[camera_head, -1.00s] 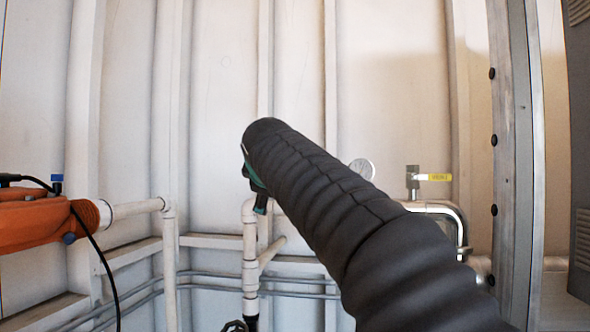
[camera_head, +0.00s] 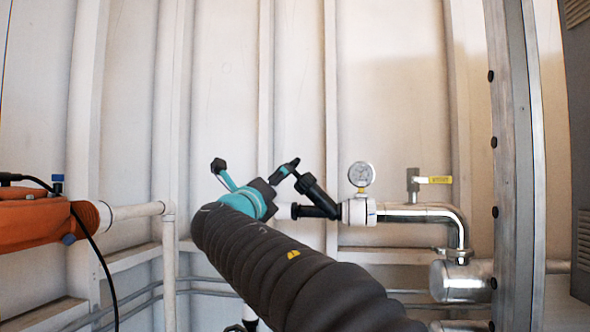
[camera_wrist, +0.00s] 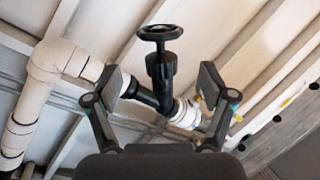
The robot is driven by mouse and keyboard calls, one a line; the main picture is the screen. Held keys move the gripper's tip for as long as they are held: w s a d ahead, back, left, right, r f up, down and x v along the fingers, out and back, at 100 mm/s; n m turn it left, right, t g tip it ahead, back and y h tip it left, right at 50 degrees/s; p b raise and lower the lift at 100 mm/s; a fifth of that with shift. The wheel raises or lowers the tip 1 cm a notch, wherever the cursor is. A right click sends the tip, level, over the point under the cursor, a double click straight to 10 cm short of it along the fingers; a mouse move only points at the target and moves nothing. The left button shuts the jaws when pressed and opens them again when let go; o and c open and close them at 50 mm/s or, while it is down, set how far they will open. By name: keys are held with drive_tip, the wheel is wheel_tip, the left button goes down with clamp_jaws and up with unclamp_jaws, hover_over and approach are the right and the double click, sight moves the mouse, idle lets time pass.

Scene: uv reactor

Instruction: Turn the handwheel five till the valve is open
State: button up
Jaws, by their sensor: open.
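A black handwheel (camera_wrist: 159,33) sits on the stem of a black valve (camera_wrist: 161,75) in the wrist view. The valve joins a pipe line; its black body also shows in the head view (camera_head: 318,205), tilted up to the left. No number is readable on the wheel. My gripper (camera_wrist: 163,82) is open and empty. Its two fingers stand apart to the left and right of the valve, with the wheel above the fingertips in the wrist picture. I cannot tell how far the fingertips are from the wheel. In the head view my arm hides part of the pipe.
A pressure gauge (camera_head: 361,174) and a yellow-handled valve (camera_head: 433,180) stand on the pipe to the right. An orange machine (camera_head: 40,220) with a cable is at the left. A metal post (camera_head: 510,160) rises at the right. The wall behind is ribbed.

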sight(295, 168)
drive_tip(key=p+x, duration=0.3)
drive_tip(key=x, duration=1.1)
drive_tip(key=shift+f, duration=0.2)
drive_tip(key=c, duration=0.8)
drive_tip(key=shift+d, duration=0.1)
drive_tip(key=shift+w+f+n+g+y+p, duration=0.1)
drive_tip(key=shift+f+n+g+y+p, duration=0.15)
drive_tip(key=shift+n+y, duration=0.55)
drive_tip(key=shift+f+n+g+y+p, duration=0.1)
drive_tip(key=shift+n+g+y, duration=0.3)
drive_tip(key=shift+y, duration=0.8)
drive_tip(key=shift+a, duration=0.25)
drive_tip(key=o, duration=0.8)
